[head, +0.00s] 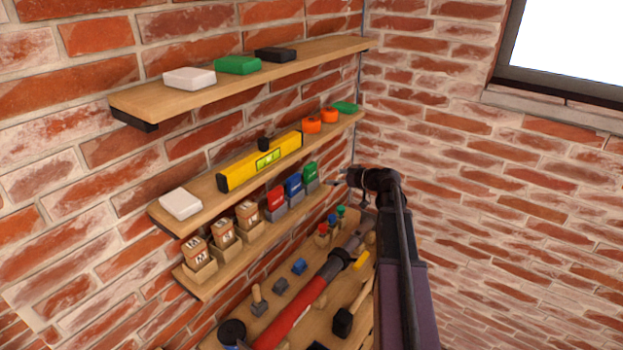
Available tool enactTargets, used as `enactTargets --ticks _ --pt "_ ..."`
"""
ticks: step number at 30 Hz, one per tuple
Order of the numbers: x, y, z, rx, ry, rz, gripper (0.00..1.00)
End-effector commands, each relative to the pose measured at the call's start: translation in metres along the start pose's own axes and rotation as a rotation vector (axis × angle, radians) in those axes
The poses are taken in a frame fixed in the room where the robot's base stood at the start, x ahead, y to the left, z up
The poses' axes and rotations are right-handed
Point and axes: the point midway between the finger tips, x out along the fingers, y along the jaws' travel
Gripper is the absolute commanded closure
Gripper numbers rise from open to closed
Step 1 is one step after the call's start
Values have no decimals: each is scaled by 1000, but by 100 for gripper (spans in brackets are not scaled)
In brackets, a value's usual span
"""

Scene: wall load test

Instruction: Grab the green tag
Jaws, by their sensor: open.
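The green tag (310,171) stands upright in a grey holder on the third shelf (235,260), at the right end of a row. A blue tag (293,185) and a red tag (276,198) stand to its left in similar holders. My gripper (335,182) is open just right of the green tag, with its fingers pointing left towards it. The fingers look empty and small in the view. I cannot tell the exact gap between them and the tag.
Wooden blocks (222,230) stand left of the tags. The shelf above holds a yellow level (260,162), orange items (312,125) and a green piece (344,107). The top shelf holds a green box (237,65).

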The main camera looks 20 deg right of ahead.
Motion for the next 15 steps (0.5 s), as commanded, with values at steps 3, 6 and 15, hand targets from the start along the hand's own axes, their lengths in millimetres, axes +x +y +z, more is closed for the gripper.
enactTargets --ticks 3,6,15 --pt "22 1 2 0 -1 -2 0" --pt "35 1 2 0 -1 -1 0" --pt "51 1 0 1 0 1 0"
